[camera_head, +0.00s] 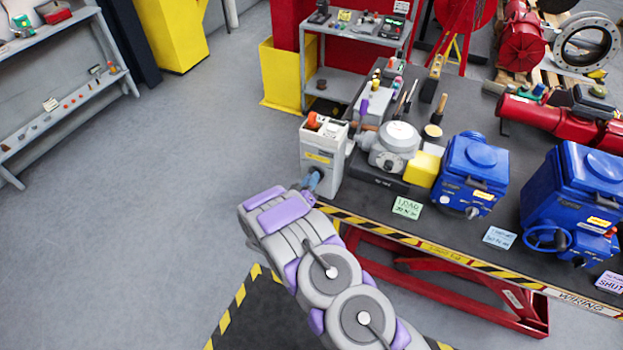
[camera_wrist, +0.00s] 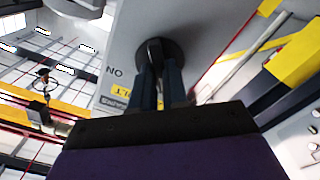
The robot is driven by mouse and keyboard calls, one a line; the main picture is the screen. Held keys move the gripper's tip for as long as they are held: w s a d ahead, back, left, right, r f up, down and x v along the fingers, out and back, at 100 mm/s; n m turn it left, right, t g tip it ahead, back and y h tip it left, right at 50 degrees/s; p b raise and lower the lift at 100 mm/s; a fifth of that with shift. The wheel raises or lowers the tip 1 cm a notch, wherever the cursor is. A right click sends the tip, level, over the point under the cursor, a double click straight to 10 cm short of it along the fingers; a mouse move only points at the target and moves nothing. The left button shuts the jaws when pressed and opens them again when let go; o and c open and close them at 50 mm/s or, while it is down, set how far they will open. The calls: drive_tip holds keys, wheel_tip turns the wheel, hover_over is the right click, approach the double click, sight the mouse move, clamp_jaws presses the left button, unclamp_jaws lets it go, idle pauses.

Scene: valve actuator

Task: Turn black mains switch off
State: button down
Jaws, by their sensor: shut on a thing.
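The black mains switch (camera_wrist: 155,52) is a round black knob on the side of a light grey box, seen in the wrist view. The grey box (camera_head: 325,147) stands at the left corner of the dark table in the head view. My gripper (camera_wrist: 158,72) reaches the knob from below in the wrist view, with its two dark blue fingers shut on the knob's raised middle. In the head view my gripper (camera_head: 313,178) is at the lower front of the box, and the knob is hidden there.
On the table, a grey round-topped actuator (camera_head: 396,140), a yellow block (camera_head: 424,168) and a blue actuator (camera_head: 470,177) stand right of the box. A black-and-yellow striped edge (camera_head: 440,250) runs along the table front. The floor (camera_head: 130,210) at left is clear.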

drive_tip(key=shift+a+r+n, duration=0.1)
drive_tip(key=shift+a+n, duration=0.15)
drive_tip(key=shift+n, duration=0.45)
drive_tip(key=c, duration=1.1)
unclamp_jaws()
drive_tip(key=shift+w+a, duration=0.1)
drive_tip(key=shift+a, duration=0.05)
drive_tip(key=shift+c, duration=0.2)
drive_tip(key=v, duration=1.7)
drive_tip(key=shift+s, duration=0.2)
